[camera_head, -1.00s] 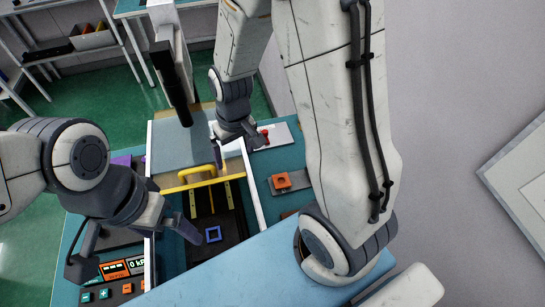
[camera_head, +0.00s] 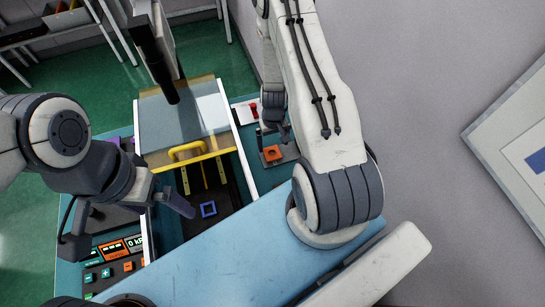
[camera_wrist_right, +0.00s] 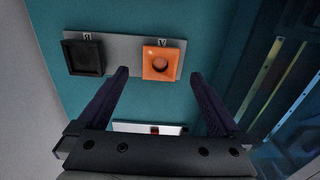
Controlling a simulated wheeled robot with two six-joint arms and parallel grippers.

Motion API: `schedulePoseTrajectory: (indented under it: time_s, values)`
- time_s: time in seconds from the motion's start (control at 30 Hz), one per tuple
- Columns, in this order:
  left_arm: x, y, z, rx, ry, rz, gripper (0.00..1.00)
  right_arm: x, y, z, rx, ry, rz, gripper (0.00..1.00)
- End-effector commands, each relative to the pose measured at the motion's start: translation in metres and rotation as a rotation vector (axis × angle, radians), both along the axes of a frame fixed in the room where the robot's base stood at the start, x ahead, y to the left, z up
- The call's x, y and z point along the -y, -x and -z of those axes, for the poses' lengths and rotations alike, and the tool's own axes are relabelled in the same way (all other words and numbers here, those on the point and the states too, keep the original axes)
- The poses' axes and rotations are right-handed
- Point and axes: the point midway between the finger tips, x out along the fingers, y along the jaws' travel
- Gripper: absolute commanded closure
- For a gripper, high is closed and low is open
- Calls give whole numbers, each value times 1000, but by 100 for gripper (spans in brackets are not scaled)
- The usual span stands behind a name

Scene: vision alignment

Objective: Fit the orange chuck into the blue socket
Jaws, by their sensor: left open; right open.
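The orange chuck (camera_head: 272,154) is a square block with a round hole, on a grey plate at the right of the bench. In the right wrist view the chuck (camera_wrist_right: 150,73) sits on the plate's slot marked A. My right gripper (camera_head: 275,137) is open and empty beside the chuck; in the right wrist view its fingers (camera_wrist_right: 160,76) are spread, with the chuck appearing between and beyond their tips. The blue socket (camera_head: 208,209) is a square frame on the dark bed in the middle. My left gripper (camera_head: 132,230) is open and empty, left of the socket.
A black square block (camera_wrist_right: 83,57) sits beside the chuck on the same grey plate (camera_wrist_right: 122,48). A yellow handle (camera_head: 190,150) and raised clear cover (camera_head: 180,122) stand behind the socket. A control panel (camera_head: 115,265) is at front left. A red knob (camera_head: 253,108) is behind the chuck.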

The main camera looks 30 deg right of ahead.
Motion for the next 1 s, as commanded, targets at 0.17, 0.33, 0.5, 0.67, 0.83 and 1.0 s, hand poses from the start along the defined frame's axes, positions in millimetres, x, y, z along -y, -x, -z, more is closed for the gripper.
schedulePoseTrajectory:
  time_s: [0.17,0.33,0.5,0.67,0.83,1.0]
  values:
    - [0,0,15,0,0,-2,0,0,-1,16,0,0,0,0]
    - [0,0,19,0,0,-3,0,0,-4,30,-2,-1,0,0]
    - [0,0,36,0,1,-5,0,1,-9,59,-1,0,1,0]
    - [0,0,44,-1,0,-8,0,1,-9,67,0,0,0,0]
    - [0,0,42,-1,0,-8,0,1,-9,65,0,0,1,0]
    - [0,0,42,-1,0,-8,0,1,-9,65,-1,0,0,54]
